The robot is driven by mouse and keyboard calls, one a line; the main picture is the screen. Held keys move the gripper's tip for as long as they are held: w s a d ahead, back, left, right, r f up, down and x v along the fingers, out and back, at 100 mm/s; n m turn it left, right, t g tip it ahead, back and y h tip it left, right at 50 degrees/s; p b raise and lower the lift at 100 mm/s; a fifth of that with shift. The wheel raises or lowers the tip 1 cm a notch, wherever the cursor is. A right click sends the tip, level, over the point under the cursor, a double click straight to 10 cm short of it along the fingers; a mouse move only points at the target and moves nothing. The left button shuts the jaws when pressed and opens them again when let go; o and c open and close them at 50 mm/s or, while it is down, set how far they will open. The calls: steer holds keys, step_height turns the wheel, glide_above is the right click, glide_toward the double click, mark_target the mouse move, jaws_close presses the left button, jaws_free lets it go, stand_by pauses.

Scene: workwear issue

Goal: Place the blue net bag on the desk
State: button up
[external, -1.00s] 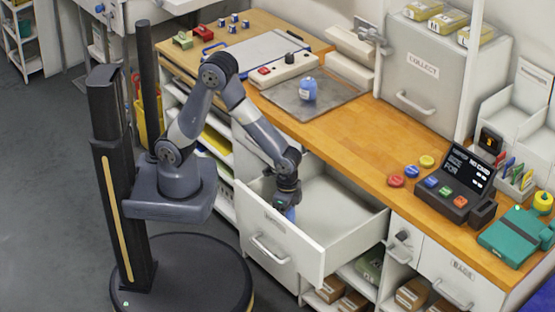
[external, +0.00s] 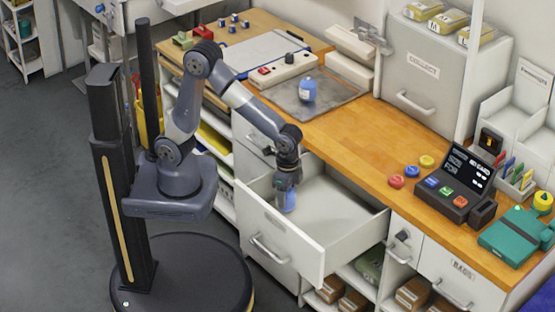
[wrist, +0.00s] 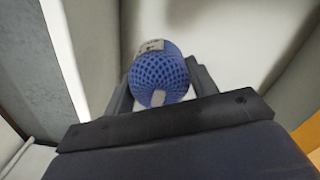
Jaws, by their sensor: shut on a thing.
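The blue net bag (wrist: 161,76) is between the fingers of my gripper (wrist: 158,90) in the wrist view, with a pale tag on its far end. My gripper (external: 287,190) is shut on it and points down over the open drawer (external: 340,207), near the drawer's left end. The bag (external: 288,202) shows as a blue patch below the fingers in the external view. I cannot tell whether it clears the drawer floor. The wooden desk top (external: 365,150) runs behind and above the drawer.
A similar blue item (external: 307,90) stands on a grey mat (external: 335,98) on the desk. Coloured buttons (external: 396,181) and a dark terminal (external: 458,185) are on the right. The desk between mat and buttons is clear. The drawer's front panel (external: 280,235) stands out from the cabinet.

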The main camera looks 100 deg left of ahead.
steer(key=shift+r, duration=0.9)
steer(key=shift+w+r, duration=0.4)
steer(key=w+a+r+n+p, duration=0.5)
steer(key=w+r+n+p, duration=0.15)
steer(key=w, duration=0.35)
steer(key=w+a+r+n+p, duration=0.5)
steer(key=w+n, duration=0.2)
steer(key=w, duration=0.3)
steer(key=w+a+r+n+p, duration=0.5)
steer(key=w+r+n, duration=0.15)
steer(key=w, duration=0.35)
steer(key=shift+n, duration=0.5)
steer(key=shift+s+f+p, duration=0.15)
steer(key=shift+f+p, duration=0.35)
steer(key=shift+f, duration=4.75)
steer(key=shift+f, duration=0.1)
